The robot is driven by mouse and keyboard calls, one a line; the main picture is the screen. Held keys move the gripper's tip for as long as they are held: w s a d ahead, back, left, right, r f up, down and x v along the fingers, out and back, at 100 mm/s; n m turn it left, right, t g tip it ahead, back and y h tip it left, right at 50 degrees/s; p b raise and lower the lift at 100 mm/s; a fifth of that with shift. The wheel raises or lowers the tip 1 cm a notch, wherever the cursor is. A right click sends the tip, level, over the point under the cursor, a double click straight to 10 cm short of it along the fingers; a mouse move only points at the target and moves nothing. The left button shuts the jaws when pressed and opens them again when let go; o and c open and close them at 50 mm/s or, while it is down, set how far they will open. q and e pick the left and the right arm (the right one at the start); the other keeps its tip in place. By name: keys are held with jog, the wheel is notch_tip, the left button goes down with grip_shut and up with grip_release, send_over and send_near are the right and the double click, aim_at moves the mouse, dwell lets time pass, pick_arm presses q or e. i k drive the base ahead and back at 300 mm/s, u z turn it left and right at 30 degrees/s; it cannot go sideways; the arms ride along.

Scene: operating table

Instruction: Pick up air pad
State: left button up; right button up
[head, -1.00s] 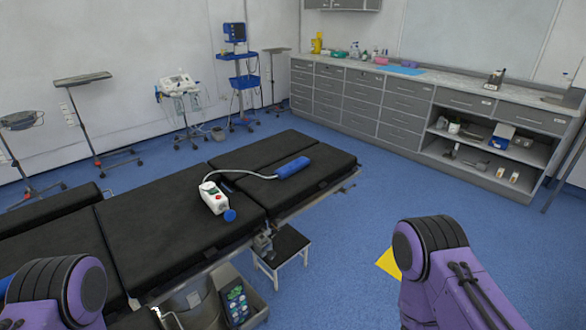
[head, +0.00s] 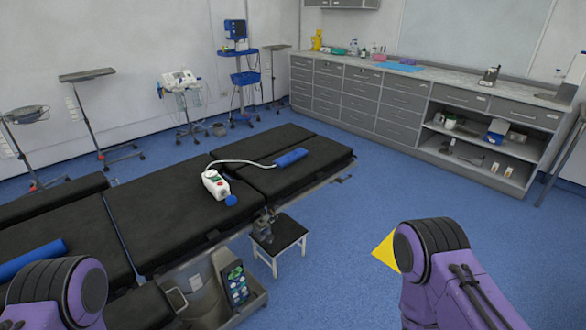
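A blue cylinder (head: 291,158) lies on the black operating table (head: 165,232). A pale hose (head: 240,163) runs from it to a white hand-held unit (head: 213,183) with a blue round end, lying on the same table. A longer blue roll (head: 33,259) lies on the near left part of the table, partly cut off by the left edge. I cannot tell for certain which blue item is the air pad. Only purple and black links of my two arms show at the bottom; both grippers are out of view.
A small black-topped step stool (head: 279,235) stands beside the table. A yellow floor patch (head: 385,252) shows by my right arm. Grey cabinets (head: 400,105) line the back right wall. Wheeled stands (head: 88,75) stand along the left wall. Blue floor right of the table is open.

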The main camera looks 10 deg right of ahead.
aim_at(281, 162)
jog(key=z, duration=1.35)
jog(key=i, duration=0.85)
